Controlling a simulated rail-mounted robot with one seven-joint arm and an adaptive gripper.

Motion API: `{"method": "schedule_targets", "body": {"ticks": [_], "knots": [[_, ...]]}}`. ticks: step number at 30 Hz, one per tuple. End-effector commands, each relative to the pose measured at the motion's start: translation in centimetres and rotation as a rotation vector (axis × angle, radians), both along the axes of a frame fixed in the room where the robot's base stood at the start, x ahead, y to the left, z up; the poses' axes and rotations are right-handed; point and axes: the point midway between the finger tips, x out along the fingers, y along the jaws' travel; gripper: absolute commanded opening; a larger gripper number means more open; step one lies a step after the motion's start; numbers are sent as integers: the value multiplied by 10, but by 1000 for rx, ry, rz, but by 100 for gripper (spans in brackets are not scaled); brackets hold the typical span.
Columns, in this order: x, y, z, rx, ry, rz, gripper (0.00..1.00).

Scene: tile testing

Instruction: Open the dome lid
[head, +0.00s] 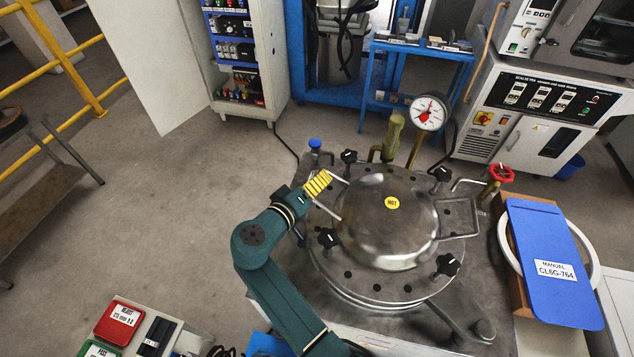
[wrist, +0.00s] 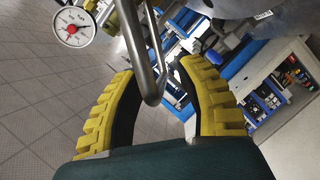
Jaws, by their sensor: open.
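The metal dome lid (head: 385,235) bears a yellow HOT label and sits down on the round flange of a vessel in the head view. Black clamp knobs stand around its rim. A bent metal handle (head: 326,210) sticks out from its left side, partly hidden by my gripper. My gripper (head: 318,184), with yellow ribbed fingers, is at this handle's outer end. In the wrist view my gripper (wrist: 158,72) is open, and the handle's bent end (wrist: 151,92) lies between the fingers, with gaps on both sides. A second handle (head: 460,226) is on the lid's right.
A pressure gauge (head: 428,112) stands behind the lid. A red valve wheel (head: 501,173) and a blue manual (head: 550,262) are on the right. A white cabinet (head: 245,60) stands open at the back.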

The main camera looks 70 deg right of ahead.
Motion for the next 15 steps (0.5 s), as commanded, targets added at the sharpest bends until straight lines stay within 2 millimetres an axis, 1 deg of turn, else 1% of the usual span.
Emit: {"method": "schedule_targets", "body": {"ticks": [1,2,3,7,8,15], "knots": [[0,0,0,0,0,0,37],[0,0,0,0,0,0,35],[0,0,0,0,0,0,27],[0,1,0,0,0,0,2],[0,1,0,0,0,0,0],[0,1,0,1,0,-1,0]]}}
